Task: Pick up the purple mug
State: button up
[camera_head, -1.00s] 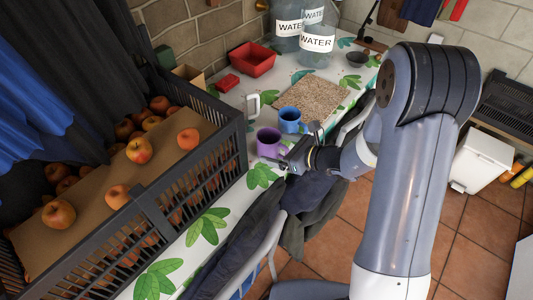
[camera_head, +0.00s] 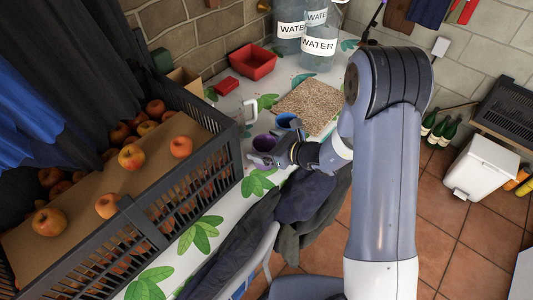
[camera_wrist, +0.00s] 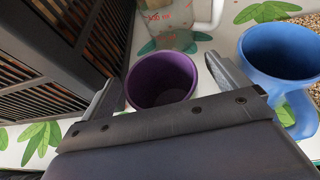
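The purple mug (camera_head: 262,142) stands upright on the leaf-patterned table, beside the black crate. My gripper (camera_head: 266,158) is at its near side and covers part of it in the head view. In the wrist view the purple mug (camera_wrist: 160,78) shows its open, empty mouth between my two spread fingers. My gripper (camera_wrist: 162,72) is open, one finger on each side of the mug. I cannot tell whether either finger touches it. The mug's lower near side is hidden by my gripper, and I see no handle.
A blue mug (camera_wrist: 280,55) stands close to the right finger. A clear measuring jug (camera_wrist: 168,22) stands just behind the purple mug. The crate (camera_head: 190,195) of apples walls off the left. A cork-like board (camera_head: 308,97), red tray (camera_head: 252,62) and water bottles (camera_head: 318,45) lie farther back.

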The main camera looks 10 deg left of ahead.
jog(key=c, duration=1.2)
jog(key=shift+r, duration=0.1)
